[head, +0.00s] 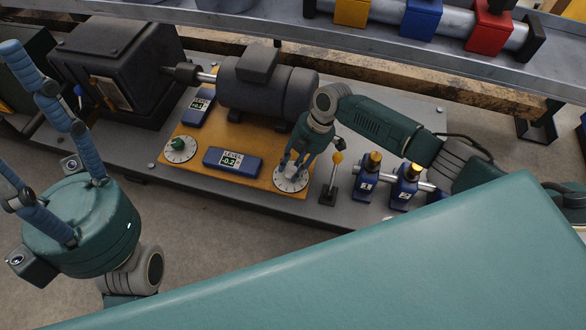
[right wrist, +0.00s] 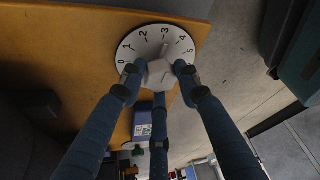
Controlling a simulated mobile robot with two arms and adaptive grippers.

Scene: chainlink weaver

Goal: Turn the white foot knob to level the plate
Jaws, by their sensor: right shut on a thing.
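The white foot knob (right wrist: 160,74) sits at the middle of a white numbered dial (right wrist: 138,42) in the right wrist view. In the head view the dial (head: 291,183) lies at the plate's front right corner. My right gripper (head: 294,162) reaches down from above, and its blue fingers are closed around the knob, hiding most of it in the head view. The orange plate (head: 193,143) carries a dark motor (head: 268,88). A blue level display (head: 232,160) on the plate reads -0.2. My left gripper (head: 40,150) is at the left, fingers spread and empty.
A green knob (head: 178,146) on another dial and a second blue display (head: 198,107) are on the plate. A dark machine (head: 118,65) joins the motor's shaft.

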